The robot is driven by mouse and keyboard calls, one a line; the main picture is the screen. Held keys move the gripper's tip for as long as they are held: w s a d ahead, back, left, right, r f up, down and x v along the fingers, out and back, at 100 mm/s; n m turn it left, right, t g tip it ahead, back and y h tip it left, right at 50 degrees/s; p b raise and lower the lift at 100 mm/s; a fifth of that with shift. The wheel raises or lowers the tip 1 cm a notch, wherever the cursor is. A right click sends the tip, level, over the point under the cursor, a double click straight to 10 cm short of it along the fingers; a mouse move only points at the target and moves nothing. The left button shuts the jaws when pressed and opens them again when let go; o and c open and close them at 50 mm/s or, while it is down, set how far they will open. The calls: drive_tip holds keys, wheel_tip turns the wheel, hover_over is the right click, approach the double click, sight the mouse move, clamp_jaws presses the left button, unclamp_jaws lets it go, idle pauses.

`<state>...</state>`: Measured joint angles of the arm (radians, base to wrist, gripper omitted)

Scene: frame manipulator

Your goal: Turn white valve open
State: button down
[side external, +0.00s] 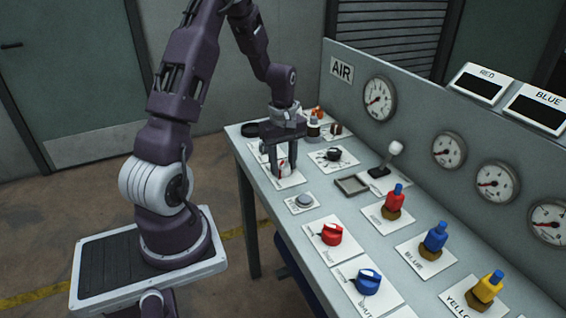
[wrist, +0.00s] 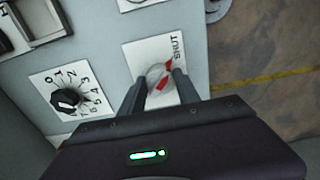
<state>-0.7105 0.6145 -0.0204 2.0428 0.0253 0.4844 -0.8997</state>
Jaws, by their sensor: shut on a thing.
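The white valve (wrist: 160,71) is a small white knob with a red pointer, on a white plate (wrist: 137,52) marked SHUT in the wrist view. My gripper (wrist: 158,79) has its two dark fingers on either side of the knob and is shut on it. In the side view my gripper (side external: 284,168) reaches down to the plate (side external: 289,182) near the bench's left edge. The fingers hide most of the valve (side external: 281,170) there, though a little white and red shows. The red pointer lies slantwise in the wrist view; its exact setting is hard to read.
A black numbered dial (side external: 333,154) sits close to the right, with a shallow tray (side external: 352,186) and a white-topped lever (side external: 394,149) beyond. A grey button (side external: 303,201), red valve (side external: 330,234) and blue valve (side external: 368,281) stand nearer the camera. A gauge panel (side external: 415,117) backs the bench.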

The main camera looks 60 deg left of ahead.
drive_tip(key=shift+m, duration=0.3)
drive_tip(key=m, duration=0.3)
drive_tip(key=shift+m, duration=0.4)
drive_tip(key=m, duration=0.4)
drive_tip(key=shift+m, duration=0.3)
drive_tip(key=m, duration=0.8)
drive_tip(key=shift+m, duration=0.6)
drive_tip(key=c, duration=0.9)
unclamp_jaws()
